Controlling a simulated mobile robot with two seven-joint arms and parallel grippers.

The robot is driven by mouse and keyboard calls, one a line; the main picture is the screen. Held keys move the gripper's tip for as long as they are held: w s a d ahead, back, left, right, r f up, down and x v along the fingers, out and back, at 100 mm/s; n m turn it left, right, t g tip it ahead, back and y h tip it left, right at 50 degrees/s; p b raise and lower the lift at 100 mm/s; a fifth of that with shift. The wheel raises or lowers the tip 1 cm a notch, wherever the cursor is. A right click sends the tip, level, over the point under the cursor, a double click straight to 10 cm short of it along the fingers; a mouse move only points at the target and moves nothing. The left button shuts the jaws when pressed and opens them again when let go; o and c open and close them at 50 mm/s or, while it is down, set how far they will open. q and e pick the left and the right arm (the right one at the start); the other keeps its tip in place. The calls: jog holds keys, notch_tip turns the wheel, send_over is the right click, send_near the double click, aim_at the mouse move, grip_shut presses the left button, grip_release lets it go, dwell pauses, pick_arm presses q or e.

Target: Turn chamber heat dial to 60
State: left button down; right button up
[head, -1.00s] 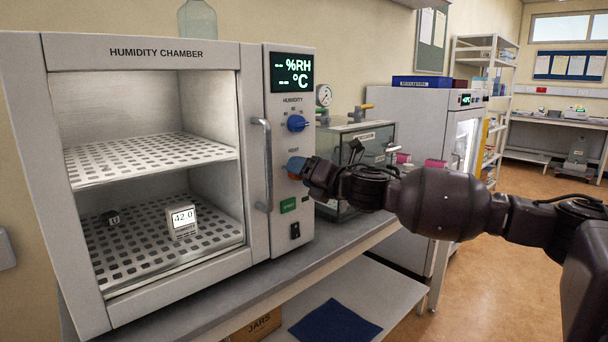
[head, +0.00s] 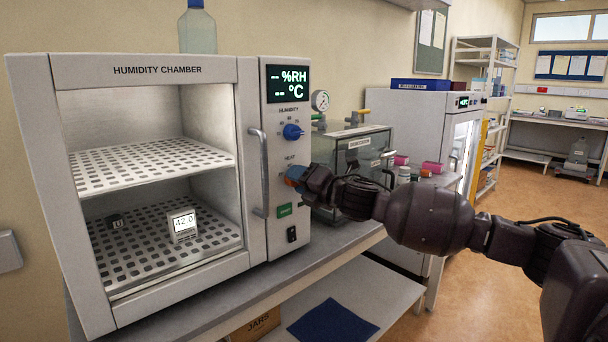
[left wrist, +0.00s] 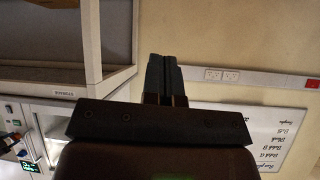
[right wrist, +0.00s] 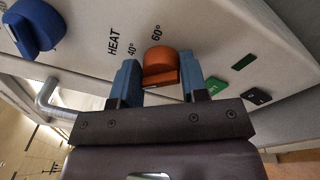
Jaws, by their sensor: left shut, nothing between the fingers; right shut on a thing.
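The orange heat dial (right wrist: 160,62) is on the front panel of the humidity chamber (head: 160,70), below the blue humidity dial (head: 292,132). My right gripper (right wrist: 158,82) is shut on the heat dial, a blue fingertip on each side. The marks 40° and 60° show beside the dial in the right wrist view; which one it points to I cannot tell. In the head view the gripper mostly covers the dial (head: 296,172). My left gripper (left wrist: 163,75) is shut and empty, away from the chamber.
A green button (head: 284,211) and a black switch (head: 292,234) sit below the dial. The vertical door handle (head: 259,172) is left of it. A glass desiccator box (head: 360,145) stands right behind my right forearm. A small meter reading 42.0 (head: 183,223) is inside the chamber.

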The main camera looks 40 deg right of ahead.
jog(key=m+p, duration=0.4)
jog(key=m, duration=0.1)
jog(key=shift+r+m+p, duration=0.15)
jog(key=shift+m+p, duration=0.25)
jog(key=m+p, duration=0.1)
jog(key=m, duration=0.1)
jog(key=m+p, duration=0.3)
jog(key=shift+a+f+m+t+h, duration=0.1)
jog(key=shift+f+m+t+h, duration=0.2)
jog(key=shift+m+h, duration=0.1)
jog(key=m+p, duration=0.2)
jog(key=m, duration=0.1)
jog(key=m+p, duration=0.2)
jog(key=shift+a+f+m+h+p, duration=0.1)
jog(key=shift+f+m+h+p, duration=0.1)
jog(key=shift+m+h+p, duration=0.15)
jog(key=m+p, duration=0.2)
jog(key=m, duration=0.1)
jog(key=shift+f, duration=0.15)
jog(key=shift+m+h+p, duration=0.3)
jog(key=shift+m+h, duration=0.05)
jog(key=shift+m, duration=0.4)
pick_arm(q)
notch_tip(320, 180, up, 15)
jog(key=shift+s+a+r+t, duration=0.15)
jog(key=shift+s+a+t, duration=0.2)
jog(key=shift+a+t, duration=0.1)
pick_arm(e)
jog(key=shift+a+f+m, duration=0.1)
jog(key=shift+m, duration=0.3)
